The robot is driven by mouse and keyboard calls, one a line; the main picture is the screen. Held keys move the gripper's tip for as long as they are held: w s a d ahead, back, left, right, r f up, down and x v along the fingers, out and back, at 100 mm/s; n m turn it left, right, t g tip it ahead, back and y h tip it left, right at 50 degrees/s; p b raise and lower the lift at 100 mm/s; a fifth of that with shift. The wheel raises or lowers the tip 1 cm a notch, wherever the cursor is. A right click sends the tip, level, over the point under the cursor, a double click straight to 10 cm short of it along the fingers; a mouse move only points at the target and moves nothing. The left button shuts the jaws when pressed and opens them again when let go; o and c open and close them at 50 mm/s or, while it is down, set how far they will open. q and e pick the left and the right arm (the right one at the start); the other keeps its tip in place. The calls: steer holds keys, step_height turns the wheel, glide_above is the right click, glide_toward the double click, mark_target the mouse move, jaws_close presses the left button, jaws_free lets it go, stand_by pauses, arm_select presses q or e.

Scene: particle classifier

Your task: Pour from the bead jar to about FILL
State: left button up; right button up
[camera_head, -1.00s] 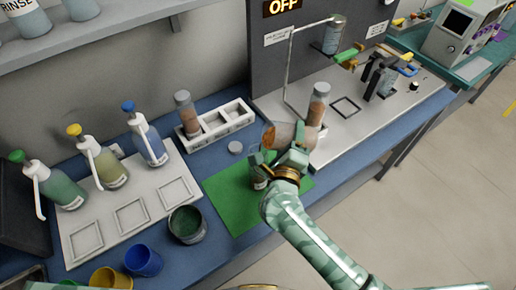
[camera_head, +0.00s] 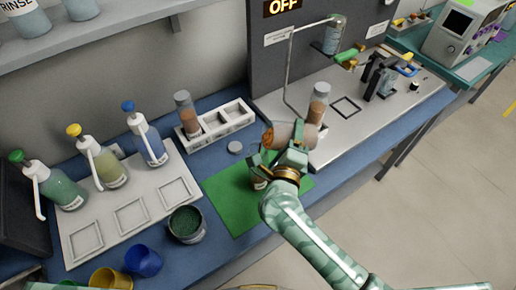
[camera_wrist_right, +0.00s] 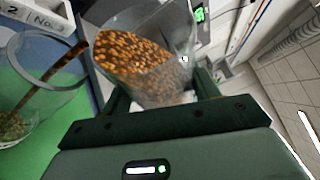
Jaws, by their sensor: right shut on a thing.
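My right gripper (camera_head: 290,152) is shut on the bead jar (camera_head: 284,135), a clear jar with orange-brown beads. It is tipped nearly on its side over the green mat (camera_head: 228,204), its mouth to the left. In the right wrist view the bead jar (camera_wrist_right: 140,55) sits between the fingers, and a brown stream of beads (camera_wrist_right: 50,85) runs from its mouth into a clear glass vessel (camera_wrist_right: 45,62). Greenish-brown contents lie at its bottom. In the head view this vessel (camera_head: 259,181) is mostly hidden by my gripper. No fill mark is readable. My left gripper is not in view.
A bead-filled jar (camera_head: 318,104) stands on the white platform behind the held jar. A white rack (camera_head: 236,122) holds another jar (camera_head: 186,113). A grey lid (camera_head: 236,147) lies near the mat. A cup of dark green material (camera_head: 187,224) and pump bottles stand left.

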mark_target(284, 142)
steer(key=shift+s+a+r+n+t+p, duration=0.1)
steer(key=shift+a+r+n+t+p, duration=0.25)
steer(key=shift+n, duration=0.4)
steer(key=shift+a+r+n+t+p, duration=0.15)
steer(key=shift+r+n+t+p, duration=0.15)
steer(key=shift+r+n+p, duration=0.4)
steer(key=shift+s+a+r+n+t+p, duration=0.1)
steer(key=shift+a+r+n+t+p, duration=0.2)
steer(key=shift+n, duration=0.55)
stand_by(5.7)
